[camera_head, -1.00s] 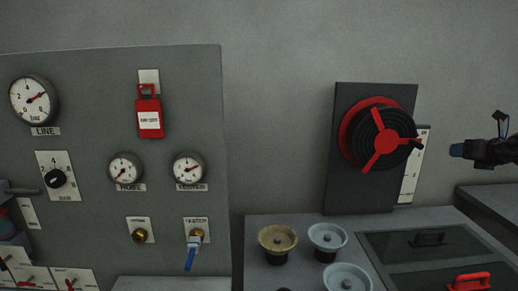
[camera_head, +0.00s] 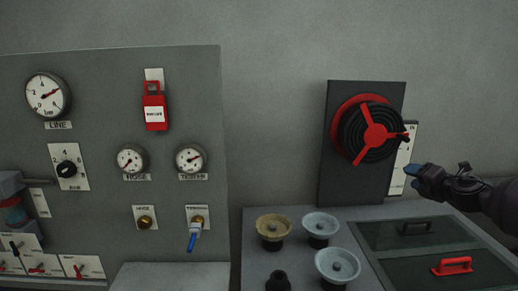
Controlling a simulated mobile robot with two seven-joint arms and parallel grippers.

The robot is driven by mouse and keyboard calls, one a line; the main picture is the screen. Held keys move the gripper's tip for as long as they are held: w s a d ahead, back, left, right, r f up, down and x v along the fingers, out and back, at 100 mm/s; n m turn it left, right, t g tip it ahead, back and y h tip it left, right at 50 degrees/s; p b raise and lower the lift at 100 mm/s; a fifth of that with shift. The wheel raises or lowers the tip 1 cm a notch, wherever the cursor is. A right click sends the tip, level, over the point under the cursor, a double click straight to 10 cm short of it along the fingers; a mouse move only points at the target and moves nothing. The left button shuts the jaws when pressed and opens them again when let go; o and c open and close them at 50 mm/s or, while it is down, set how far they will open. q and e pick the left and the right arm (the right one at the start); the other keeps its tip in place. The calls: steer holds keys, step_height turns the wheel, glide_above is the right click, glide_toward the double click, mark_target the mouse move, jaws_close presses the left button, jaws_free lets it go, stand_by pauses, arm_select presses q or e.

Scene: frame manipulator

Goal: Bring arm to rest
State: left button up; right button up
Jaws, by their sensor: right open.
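My right gripper (camera_head: 424,178) comes in from the right edge, with dark fingers and a bluish tip. It is open and nothing shows in it. It is to the right of the red-and-black hose reel (camera_head: 374,134), in front of the lower right of the white plate beside it, and above the dark lidded bins. I cannot tell how far it is from the wall. My left gripper is not clearly visible; some dark grey parts with red and blue (camera_head: 12,200) show at the left edge.
A grey panel (camera_head: 110,100) on the left carries gauges, a red tag (camera_head: 154,107), a knob (camera_head: 66,169) and a blue-handled valve (camera_head: 195,232). Several bowl-like caps, one tan (camera_head: 273,228), stand on the counter. A bin lid has a red handle (camera_head: 453,266). The wall above is bare.

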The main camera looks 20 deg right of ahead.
steer(key=s+a+f+m+g+y, duration=0.1)
steer(key=s+a+f+m, duration=0.35)
steer(key=a+f, duration=0.6)
steer(key=s+a+f+m+y, duration=0.1)
steer(key=s+a+f+m, duration=0.2)
steer(key=a+f+m, duration=0.55)
steer(key=s+a+f+m+g, duration=0.1)
steer(key=s+a+f+m, duration=0.4)
steer(key=s+a+f, duration=0.3)
steer(key=s+a+f+m+g+h, duration=0.1)
steer(key=s+a+f+m, duration=0.4)
steer(key=s, duration=0.8)
steer(key=a+f+g, duration=0.1)
steer(key=a+f, duration=0.1)
steer(key=a, duration=0.2)
steer(key=shift+f+h, duration=0.3)
steer(key=shift+f, duration=0.1)
